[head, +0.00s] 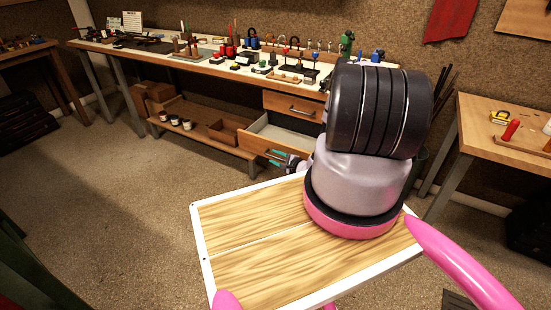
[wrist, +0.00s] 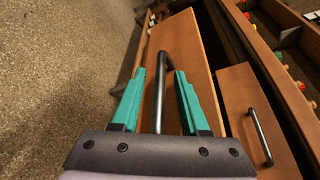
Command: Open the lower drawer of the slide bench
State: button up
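The slide bench (head: 225,62) stands at the back with two drawers in its right part. The lower drawer (head: 262,147) is pulled out, and its pale inside shows in the head view. In the wrist view its wooden front (wrist: 188,48) carries a dark bar handle (wrist: 161,85). My gripper (wrist: 160,75) is open, with one teal finger on each side of the handle and a gap to it on both sides. In the head view my gripper (head: 277,157) is at the drawer's front, partly hidden by my arm. The upper drawer (head: 291,106) is shut.
A low shelf (head: 205,138) left of the drawers holds jars (head: 174,120) and boxes. Tools crowd the bench top. Another table (head: 505,125) with tools stands at the right. The floor (head: 120,200) at the left front is clear.

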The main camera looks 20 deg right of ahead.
jog(key=v, duration=1)
jog(key=shift+s, duration=0.4)
jog(key=shift+d, duration=0.15)
